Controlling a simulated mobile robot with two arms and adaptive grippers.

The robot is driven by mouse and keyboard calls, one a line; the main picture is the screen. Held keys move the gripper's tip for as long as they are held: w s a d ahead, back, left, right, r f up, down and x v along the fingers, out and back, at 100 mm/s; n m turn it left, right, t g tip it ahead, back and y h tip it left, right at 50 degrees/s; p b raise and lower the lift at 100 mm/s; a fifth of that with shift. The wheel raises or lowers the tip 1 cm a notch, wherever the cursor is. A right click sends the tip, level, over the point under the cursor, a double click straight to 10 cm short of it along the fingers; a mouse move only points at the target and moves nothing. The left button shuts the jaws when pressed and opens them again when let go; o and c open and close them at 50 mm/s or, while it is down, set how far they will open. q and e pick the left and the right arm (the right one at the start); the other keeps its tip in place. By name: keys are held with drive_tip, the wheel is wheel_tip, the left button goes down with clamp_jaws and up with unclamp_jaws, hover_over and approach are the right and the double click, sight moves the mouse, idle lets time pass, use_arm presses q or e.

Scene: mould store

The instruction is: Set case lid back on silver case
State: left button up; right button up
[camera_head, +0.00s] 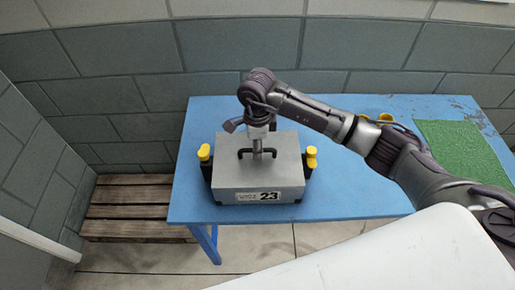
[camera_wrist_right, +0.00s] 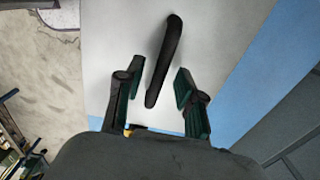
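The silver case (camera_head: 240,180) stands on the blue table and bears a white label with the number 23. Its flat grey top, which looks like the case lid (camera_head: 285,145), carries a black bar handle (camera_head: 243,154). I cannot make out a seam between lid and case. My right gripper (camera_head: 258,150) points down over the handle. In the right wrist view the open fingers of my right gripper (camera_wrist_right: 155,88) stand on either side of the black handle (camera_wrist_right: 165,60), with gaps visible, above the grey top (camera_wrist_right: 220,30). My left gripper is not in view.
Black posts with yellow tops stand at the left (camera_head: 205,153) and right (camera_head: 311,157) of the case. The blue table (camera_head: 360,190) is bare right of the case. A green mat (camera_head: 460,147) and yellow items (camera_head: 386,117) lie farther right. A wooden pallet (camera_head: 125,210) is at left.

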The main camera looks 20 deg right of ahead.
wheel_tip(320, 180, up, 11)
drive_tip(key=b, duration=0.3)
drive_tip(key=shift+f, duration=0.15)
drive_tip(key=shift+s+f, duration=0.1)
drive_tip(key=shift+s, duration=0.05)
